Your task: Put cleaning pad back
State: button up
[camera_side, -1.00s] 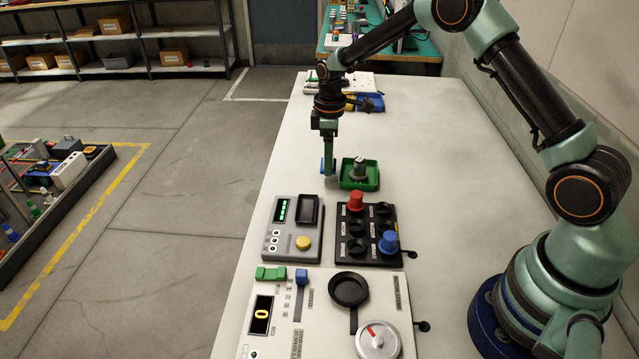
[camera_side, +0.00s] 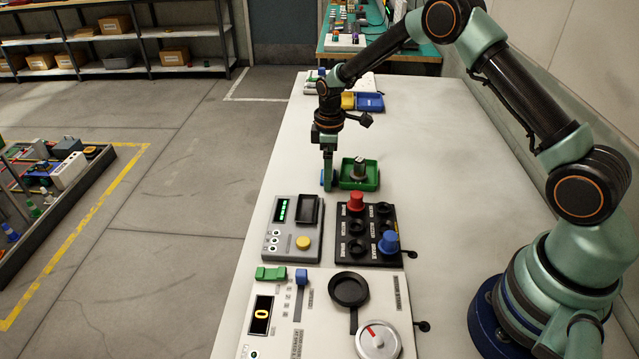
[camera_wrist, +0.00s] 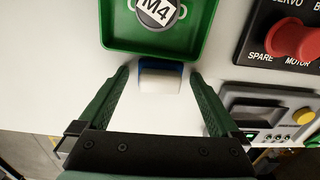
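The cleaning pad, a small block with a blue back and a white face (camera_wrist: 160,80), lies on the bench against the near edge of the green tray in the wrist view. In the side view only a bit of blue (camera_side: 323,178) shows beside my finger. My gripper (camera_side: 328,189) points down at bench height, left of the tray. In the wrist view its two green fingers (camera_wrist: 161,76) are spread, one on each side of the pad, with gaps to both sides. The grey unit (camera_side: 279,249) has a dark rectangular recess (camera_side: 308,211) at its top right.
The green tray (camera_side: 344,186) holds a round part marked M4 (camera_wrist: 158,12). A black panel (camera_side: 369,258) with red and blue knobs stands right of the grey unit. A white panel (camera_side: 285,345) lies in front. Blue and yellow trays (camera_side: 370,103) sit behind. The bench's right side is clear.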

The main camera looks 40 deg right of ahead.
jog(key=s+a+r+m+t, duration=0.1)
jog(key=s+r, duration=0.1)
jog(key=r, duration=0.8)
jog(key=s+r+m+t, duration=0.1)
jog(key=s+r, duration=0.2)
jog(key=r, duration=0.7)
jog(key=s+a+r+m+t, duration=0.1)
jog(key=s+r+m, duration=0.1)
jog(key=s, duration=0.6)
jog(key=s+a+r+m+t, duration=0.1)
jog(key=s+r+m+t, duration=0.1)
jog(key=s+m, duration=0.3)
jog(key=shift+s+r+t, duration=0.3)
jog(key=shift+s+r, duration=0.05)
jog(key=shift+s, duration=1.75)
